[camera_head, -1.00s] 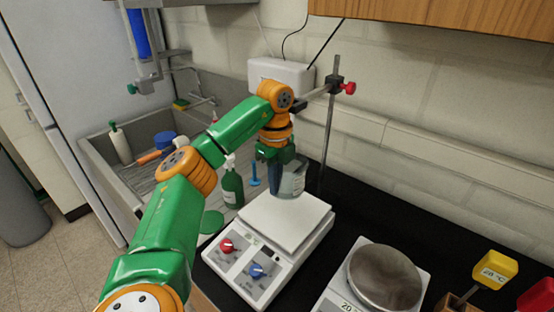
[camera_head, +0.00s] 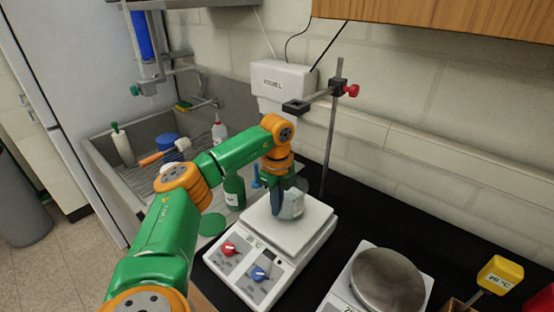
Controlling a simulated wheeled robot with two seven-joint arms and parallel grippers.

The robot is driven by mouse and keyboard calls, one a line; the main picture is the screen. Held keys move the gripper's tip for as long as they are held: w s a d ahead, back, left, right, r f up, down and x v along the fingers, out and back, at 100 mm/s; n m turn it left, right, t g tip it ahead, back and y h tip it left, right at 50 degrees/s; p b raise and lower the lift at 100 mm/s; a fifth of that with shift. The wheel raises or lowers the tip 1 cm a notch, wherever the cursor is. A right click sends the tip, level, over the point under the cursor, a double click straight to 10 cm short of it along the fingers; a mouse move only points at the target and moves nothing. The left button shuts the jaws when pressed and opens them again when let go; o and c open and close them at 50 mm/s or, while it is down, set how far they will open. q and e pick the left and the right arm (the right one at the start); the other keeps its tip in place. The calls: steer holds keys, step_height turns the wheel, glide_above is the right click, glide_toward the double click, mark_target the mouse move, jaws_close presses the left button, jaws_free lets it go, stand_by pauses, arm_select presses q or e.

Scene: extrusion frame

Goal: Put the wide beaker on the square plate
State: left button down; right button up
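The wide beaker (camera_head: 293,204) is clear glass and appears upright at the back of the square white plate (camera_head: 303,232), which tops a device with a red and a blue knob. My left gripper (camera_head: 279,208) is down at the beaker's left side, with a dark finger against or in front of the glass. The finger hides part of the beaker, and the far finger is not visible. I cannot tell whether the beaker's base touches the plate. My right gripper is not in view.
A balance with a round metal pan (camera_head: 387,279) stands to the right. A stand rod with a clamp (camera_head: 298,106) rises behind the plate. A green bottle (camera_head: 234,191) stands to the left, near the sink (camera_head: 110,150). Black bench is free at the back right.

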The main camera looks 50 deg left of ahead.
arm_select(q)
steer(key=shift+f+b, duration=0.35)
steer(key=shift+f, duration=0.2)
steer(key=c, duration=1)
jaws_free()
step_height(320, 180, up, 6)
steer(key=shift+r+b, duration=0.2)
steer(key=shift+b, duration=0.15)
steer(key=shift+r, duration=0.45)
